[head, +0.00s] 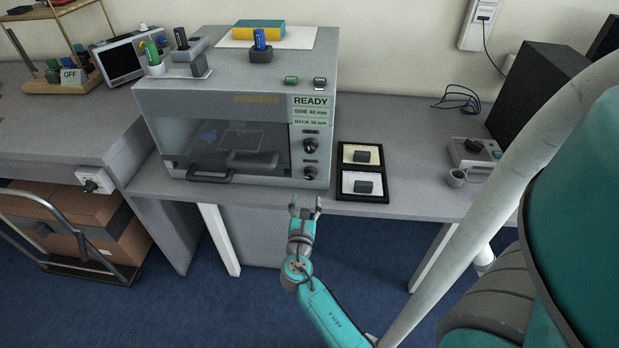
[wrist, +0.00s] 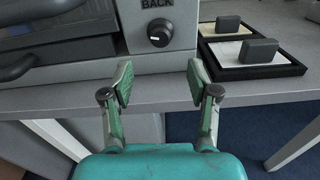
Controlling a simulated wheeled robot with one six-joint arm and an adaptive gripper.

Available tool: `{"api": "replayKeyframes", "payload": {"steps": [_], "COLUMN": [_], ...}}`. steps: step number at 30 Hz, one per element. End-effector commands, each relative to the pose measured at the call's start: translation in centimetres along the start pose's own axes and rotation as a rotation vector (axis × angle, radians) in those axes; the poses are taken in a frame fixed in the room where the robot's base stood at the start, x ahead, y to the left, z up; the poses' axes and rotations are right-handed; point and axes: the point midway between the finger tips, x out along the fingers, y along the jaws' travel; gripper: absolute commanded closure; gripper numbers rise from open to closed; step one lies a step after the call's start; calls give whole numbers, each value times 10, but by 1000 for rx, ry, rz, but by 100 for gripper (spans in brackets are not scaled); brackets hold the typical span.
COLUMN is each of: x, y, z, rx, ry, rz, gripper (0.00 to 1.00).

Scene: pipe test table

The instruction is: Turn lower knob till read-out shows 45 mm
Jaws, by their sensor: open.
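The test cabinet (head: 235,120) stands on the table with a READY read-out (head: 311,111) at its upper right front. The read-out shows "SIDE 45 mm" and "BACK 35 mm", though the small digits are hard to read. Below it are an upper knob (head: 310,146) and a lower knob (head: 310,173). In the wrist view the lower knob (wrist: 160,34) is black with a white mark and sits under the word BACK. My gripper (head: 305,203) is open and empty, in front of the table edge and below the lower knob. Its two fingers (wrist: 158,80) are apart, not touching the knob.
Right of the knobs, a black two-part tray (head: 385,172) holds dark blocks on pale pads. A door handle (head: 208,177) juts from the cabinet front at left. A grey device (head: 472,153) and a small cup (head: 456,178) stand farther right.

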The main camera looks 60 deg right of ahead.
Motion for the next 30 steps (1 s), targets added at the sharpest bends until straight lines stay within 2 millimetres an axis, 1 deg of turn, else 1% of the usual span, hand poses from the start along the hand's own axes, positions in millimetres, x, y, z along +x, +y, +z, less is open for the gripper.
{"api": "replayKeyframes", "payload": {"steps": [5,12,18,24,30], "x": [18,60,90,105,107], "y": [0,-1,0,0,0], "z": [2,2,2,1,1], "rx": [-6,-4,-4,-4,-4], "ry": [-5,-4,-4,-3,-2], "rz": [-6,-5,-3,-2,-1], "gripper": [40,40,40,40,40]}}
